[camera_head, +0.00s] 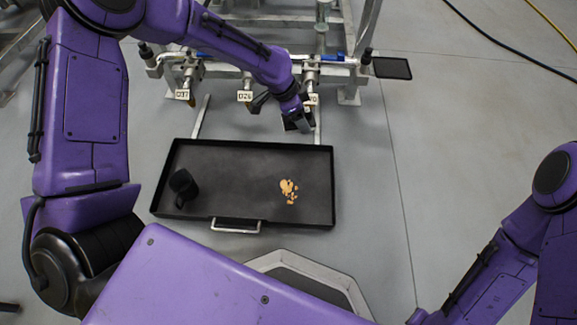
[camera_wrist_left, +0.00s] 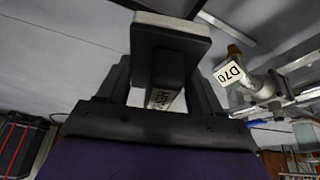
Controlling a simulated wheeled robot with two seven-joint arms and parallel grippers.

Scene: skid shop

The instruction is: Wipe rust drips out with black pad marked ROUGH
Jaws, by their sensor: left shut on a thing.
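My left gripper (camera_head: 298,123) is above the far right edge of a black tray (camera_head: 245,146), near the valve tagged D70. In the left wrist view my left gripper (camera_wrist_left: 163,98) is shut on a black pad (camera_wrist_left: 170,42) by its stem. The pad has a pale edge layer; lettering shows on the stem, but I cannot read it surely. Orange-brown rust drips (camera_head: 288,190) lie on the tray floor, right of the middle, apart from the pad. My right arm enters at the right, its gripper outside the picture.
A metal pipe rack with tagged valves (camera_head: 245,90) stands behind the tray. A small black flat tray (camera_head: 393,68) lies at its right. Cables (camera_head: 500,42) cross the floor at the far right.

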